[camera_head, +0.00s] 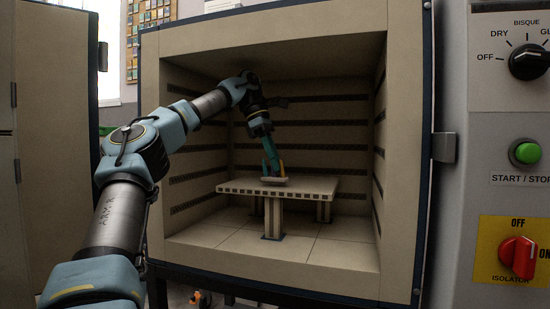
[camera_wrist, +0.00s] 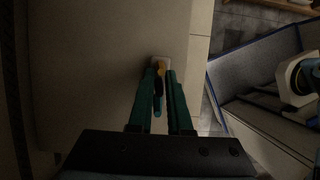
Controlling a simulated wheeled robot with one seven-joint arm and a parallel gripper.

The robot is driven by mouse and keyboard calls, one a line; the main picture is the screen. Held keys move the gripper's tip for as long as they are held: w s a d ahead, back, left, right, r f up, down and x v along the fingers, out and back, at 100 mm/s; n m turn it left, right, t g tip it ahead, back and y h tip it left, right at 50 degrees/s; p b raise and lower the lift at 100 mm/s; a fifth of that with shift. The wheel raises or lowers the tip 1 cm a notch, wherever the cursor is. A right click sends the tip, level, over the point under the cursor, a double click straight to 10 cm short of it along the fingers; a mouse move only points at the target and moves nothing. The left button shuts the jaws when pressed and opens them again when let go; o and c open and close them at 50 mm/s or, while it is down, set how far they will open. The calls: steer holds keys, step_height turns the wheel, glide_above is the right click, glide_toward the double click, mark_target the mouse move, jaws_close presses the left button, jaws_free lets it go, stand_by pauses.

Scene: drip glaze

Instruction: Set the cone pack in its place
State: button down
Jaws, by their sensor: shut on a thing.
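The cone pack (camera_head: 274,180) is a small pale bar with upright cones, one of them yellow-orange. My gripper (camera_head: 270,166) reaches down inside the open kiln and is shut on it. The pack is at the kiln shelf (camera_head: 235,187), near the middle of its front part; I cannot tell whether its base touches the shelf top. In the wrist view the teal fingers (camera_wrist: 160,92) close around the cones, and the pale end of the cone pack (camera_wrist: 160,61) shows beyond the tips. The fingers hide part of the pack.
The pale slotted shelf stands on posts (camera_head: 273,217) above the tiled kiln floor (camera_head: 325,249). Grooved kiln walls (camera_head: 310,124) enclose my arm at the back and sides. The rest of the shelf top looks bare. A control panel with a red isolator knob (camera_head: 520,257) is outside, right.

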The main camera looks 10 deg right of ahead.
steer(key=shift+f, duration=0.55)
steer(key=shift+f, duration=0.15)
steer(key=c, duration=0.8)
jaws_free()
steer(key=shift+c, duration=0.2)
steer(key=p+v, duration=0.1)
steer(key=v, duration=0.3)
steer(key=shift+d+p, duration=0.15)
steer(key=shift+p, duration=0.25)
steer(key=w+a, duration=0.1)
steer(key=a, duration=0.1)
steer(key=w+a+b, duration=0.1)
steer(key=w+a, duration=0.1)
steer(key=a, duration=0.1)
steer(key=w+a, duration=0.1)
steer(key=a, duration=0.2)
steer(key=shift+w+a+f, duration=0.2)
steer(key=shift+w, duration=0.05)
steer(key=shift+w+a+f, duration=0.1)
steer(key=shift+w+a, duration=0.15)
steer(key=shift+a, duration=0.3)
steer(key=shift+w+a, duration=0.3)
steer(key=shift+a, duration=0.2)
